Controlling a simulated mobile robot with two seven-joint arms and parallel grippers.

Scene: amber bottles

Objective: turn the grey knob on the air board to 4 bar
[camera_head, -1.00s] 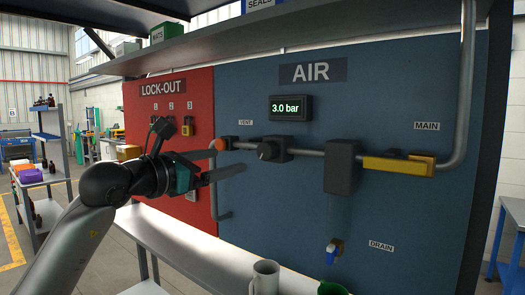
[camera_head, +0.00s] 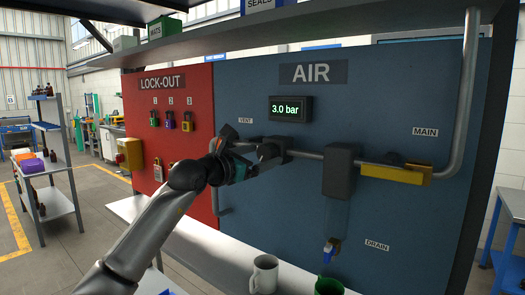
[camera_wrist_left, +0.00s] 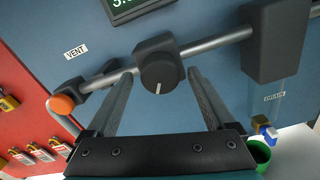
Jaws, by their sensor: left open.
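The grey knob (camera_wrist_left: 159,72) is a dark round knob with a white pointer line, on the pipe of the blue air board (camera_head: 400,85). My left gripper (camera_wrist_left: 162,88) is open, with one finger on each side of the knob in the left wrist view; I cannot tell whether they touch it. In the head view my left gripper (camera_head: 262,160) is in front of the knob and partly hides it. The display (camera_head: 291,108) above reads 3.0 bar. My right gripper is not in view.
The pipe carries an orange vent knob (camera_wrist_left: 61,104), a dark filter block (camera_head: 341,170) and a yellow main lever (camera_head: 396,173). A blue drain valve (camera_head: 331,250) hangs below. A pale mug (camera_head: 264,273) and a green mug (camera_head: 328,286) stand on the bench. A red lock-out board is at left.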

